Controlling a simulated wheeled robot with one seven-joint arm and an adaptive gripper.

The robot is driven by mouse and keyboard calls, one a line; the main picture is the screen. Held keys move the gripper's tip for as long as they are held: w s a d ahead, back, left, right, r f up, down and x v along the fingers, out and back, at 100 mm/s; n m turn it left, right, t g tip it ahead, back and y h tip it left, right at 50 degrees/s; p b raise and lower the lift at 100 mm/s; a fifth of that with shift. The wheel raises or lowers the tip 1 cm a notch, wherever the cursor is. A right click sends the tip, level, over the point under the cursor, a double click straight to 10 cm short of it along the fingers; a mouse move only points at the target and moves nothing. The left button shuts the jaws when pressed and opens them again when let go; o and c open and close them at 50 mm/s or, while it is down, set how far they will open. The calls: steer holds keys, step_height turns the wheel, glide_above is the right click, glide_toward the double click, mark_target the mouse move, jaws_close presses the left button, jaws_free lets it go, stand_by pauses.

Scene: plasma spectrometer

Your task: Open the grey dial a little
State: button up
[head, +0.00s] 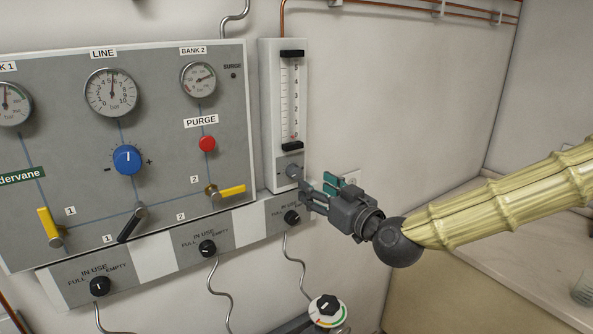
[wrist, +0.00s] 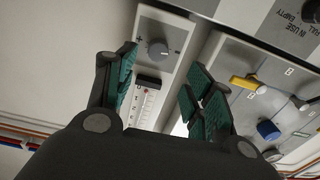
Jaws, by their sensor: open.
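The grey dial (head: 293,171) is a small round knob at the foot of the white flow meter (head: 269,120) on the wall. In the wrist view the dial (wrist: 158,49) shows with a plus mark on its left and a minus on its right. My gripper (head: 314,187) is open and empty, just right of and slightly below the dial in the head view. In the wrist view the dial appears between the lines of the green-padded fingers (wrist: 161,72), beyond their tips. I see no contact, and the exact gap is hard to judge.
The grey gas panel (head: 160,150) on the left carries gauges, a blue knob (head: 127,159), a red purge button (head: 207,144) and yellow levers. A black knob (head: 292,217) sits just below my gripper.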

mark_target(297, 173)
steer(key=p+x, duration=0.1)
steer(key=x, duration=0.2)
steer(key=p+x, duration=0.1)
steer(key=x, duration=0.2)
steer(key=shift+w+d+f, duration=0.15)
steer(key=shift+w+d, duration=0.05)
steer(key=shift+d, duration=0.15)
steer(key=shift+w+a+r+p, duration=0.3)
steer(key=shift+a+p, duration=0.2)
steer(key=shift+a, duration=0.05)
steer(key=shift+w+a, duration=0.25)
steer(key=shift+w+a+f+p, duration=0.1)
steer(key=shift+w+f+p, duration=0.05)
steer(key=shift+w, duration=0.25)
steer(key=shift+w+a+f+p, duration=0.15)
steer(key=shift+w, duration=0.25)
steer(key=shift+s+r, duration=0.1)
steer(key=shift+s, duration=0.1)
